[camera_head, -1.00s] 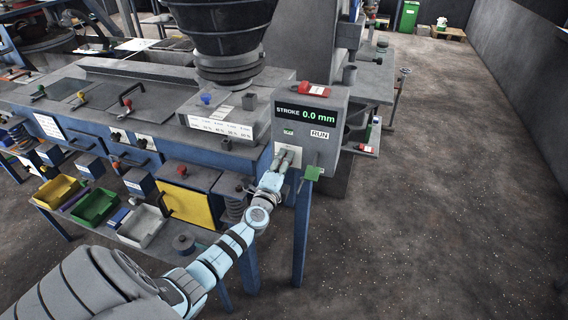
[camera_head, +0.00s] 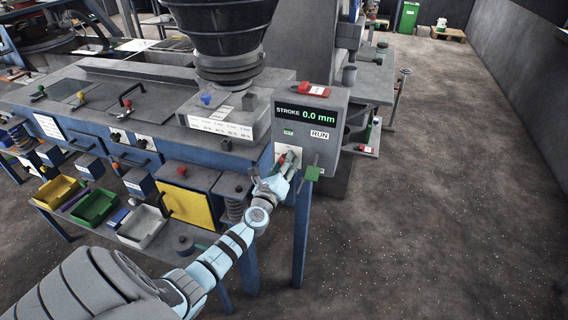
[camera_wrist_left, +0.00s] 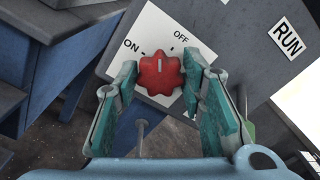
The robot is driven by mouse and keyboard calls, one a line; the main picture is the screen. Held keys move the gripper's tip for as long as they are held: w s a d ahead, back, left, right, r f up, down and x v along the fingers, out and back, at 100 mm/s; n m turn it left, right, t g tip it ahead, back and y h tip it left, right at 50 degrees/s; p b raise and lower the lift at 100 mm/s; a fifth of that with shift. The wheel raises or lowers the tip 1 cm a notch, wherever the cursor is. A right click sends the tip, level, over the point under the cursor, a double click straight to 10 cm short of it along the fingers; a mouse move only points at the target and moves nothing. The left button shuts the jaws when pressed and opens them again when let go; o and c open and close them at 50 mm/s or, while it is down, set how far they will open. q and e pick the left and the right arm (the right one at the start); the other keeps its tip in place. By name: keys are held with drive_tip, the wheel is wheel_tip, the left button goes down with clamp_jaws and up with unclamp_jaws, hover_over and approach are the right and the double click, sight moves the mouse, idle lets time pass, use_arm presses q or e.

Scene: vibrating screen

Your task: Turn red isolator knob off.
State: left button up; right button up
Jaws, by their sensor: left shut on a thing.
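The red isolator knob (camera_wrist_left: 160,73) sits on a white plate (camera_wrist_left: 160,28) marked ON and OFF in the left wrist view. Its white mark points straight up in the picture, between the ON label (camera_wrist_left: 131,44) on the left and the OFF label (camera_wrist_left: 181,34) on the upper right. My left gripper (camera_head: 288,160) is at the front of the grey control box (camera_head: 338,108). Its teal-padded fingers are shut on the knob, one on each side. The knob is mostly hidden by the fingers in the head view. My right gripper is in neither view.
The box has a display (camera_head: 305,115) reading STROKE 0.0 mm, a RUN label (camera_head: 320,135) and a red part (camera_head: 314,89) on top. A green piece (camera_head: 312,173) is close right of my gripper. Coloured bins (camera_head: 95,207) stand at left. Floor at right is clear.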

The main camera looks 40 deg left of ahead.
use_arm(q)
drive_tip(key=m, duration=0.7)
drive_tip(key=shift+p, duration=0.3)
idle(0.4)
drive_tip(key=o, duration=1.1)
drive_tip(key=v, duration=1.2)
